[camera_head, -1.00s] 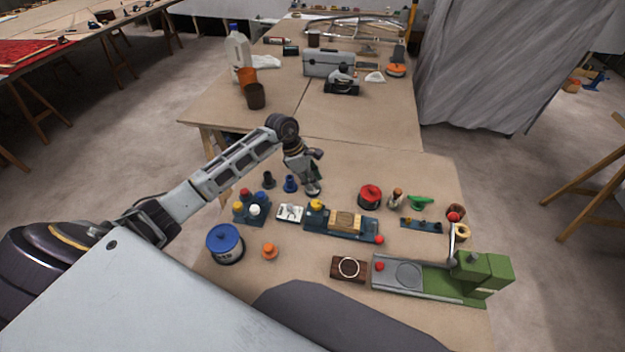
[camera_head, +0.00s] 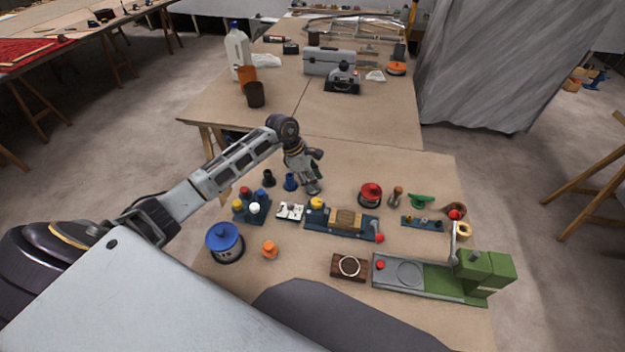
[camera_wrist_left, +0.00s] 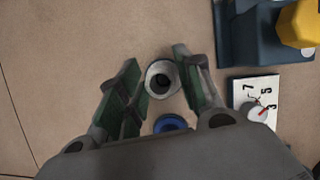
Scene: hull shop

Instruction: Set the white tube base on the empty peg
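The white tube base (camera_wrist_left: 162,80) shows from above as a pale ring with a dark hollow, between the fingers of my left gripper (camera_wrist_left: 158,78) in the left wrist view. The fingers stand open on either side of it, and I see no clear grip. In the head view my left gripper (camera_head: 313,188) points down over the table and hides most of the white base. A blue tube base (camera_head: 290,182) stands just left of it, and a black one (camera_head: 268,178) further left. I cannot clearly make out the empty peg. My right gripper is out of view.
A rack with coloured tops (camera_head: 250,210) and a white number card (camera_head: 290,211) are close in front. A blue fixture with a wood block (camera_head: 347,219), a red pot (camera_head: 370,194) and a green machine (camera_head: 485,275) lie to the right. Bare tabletop lies behind the gripper.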

